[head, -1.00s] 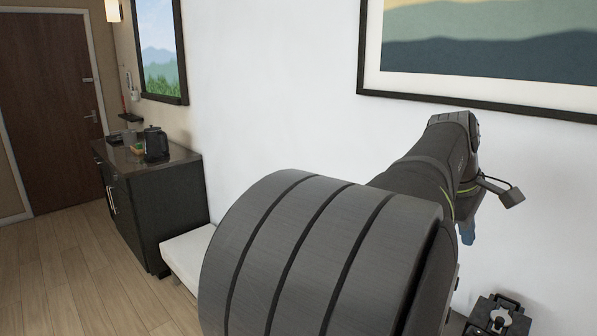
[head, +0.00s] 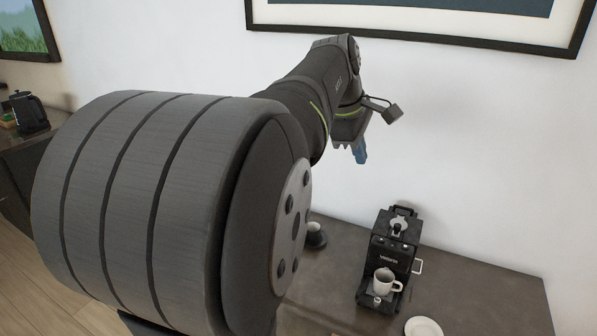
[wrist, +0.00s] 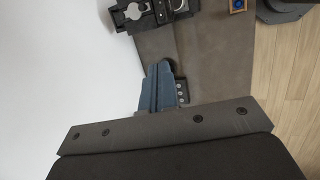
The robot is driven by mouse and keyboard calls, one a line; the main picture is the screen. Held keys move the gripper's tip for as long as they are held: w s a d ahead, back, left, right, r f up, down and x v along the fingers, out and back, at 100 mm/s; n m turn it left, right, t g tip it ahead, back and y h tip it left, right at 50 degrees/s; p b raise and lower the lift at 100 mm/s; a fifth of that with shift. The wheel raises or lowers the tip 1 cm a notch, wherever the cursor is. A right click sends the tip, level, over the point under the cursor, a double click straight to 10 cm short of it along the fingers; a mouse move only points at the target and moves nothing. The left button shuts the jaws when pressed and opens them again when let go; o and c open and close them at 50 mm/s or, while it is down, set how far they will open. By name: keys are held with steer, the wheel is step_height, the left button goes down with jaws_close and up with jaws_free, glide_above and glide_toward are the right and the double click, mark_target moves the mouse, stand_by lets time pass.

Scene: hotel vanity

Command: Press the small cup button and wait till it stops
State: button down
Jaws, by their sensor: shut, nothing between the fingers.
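A black coffee machine (head: 391,255) stands on the brown counter in the head view, with a white cup (head: 383,281) on its front under the spout. Its buttons are too small to tell apart. The machine's top also shows cut off at the upper edge of the wrist view (wrist: 150,14). My gripper (head: 361,154) hangs in front of the white wall, above the machine and to its left in the head view. Its blue fingers (wrist: 159,68) are together with nothing between them, apart from the machine.
A white saucer (head: 423,327) lies on the counter (head: 490,290) right of the machine. A dark cup (head: 315,236) stands to its left, partly behind my arm. A black kettle (head: 29,112) is on a far-left cabinet. A framed picture (head: 420,32) hangs above.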

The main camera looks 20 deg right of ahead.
steer(key=w+d+f+m+t+y, duration=0.1)
steer(key=d+f+m+y, duration=0.15)
steer(key=f, duration=0.35)
steer(key=w+d+f+m+t+y, duration=0.1)
steer(key=d+f+m+y, duration=0.15)
steer(key=f, duration=0.35)
steer(key=m+t+y, duration=0.3)
steer(key=m+t, duration=0.2)
steer(key=m, duration=0.3)
glide_above(381, 240)
step_height(381, 240, down, 6)
steer(key=shift+s+d+f+m, duration=0.3)
steer(key=shift+s+d, duration=0.1)
steer(key=shift+f, duration=4.4)
steer(key=shift+f, duration=0.15)
steer(key=shift+f, duration=0.25)
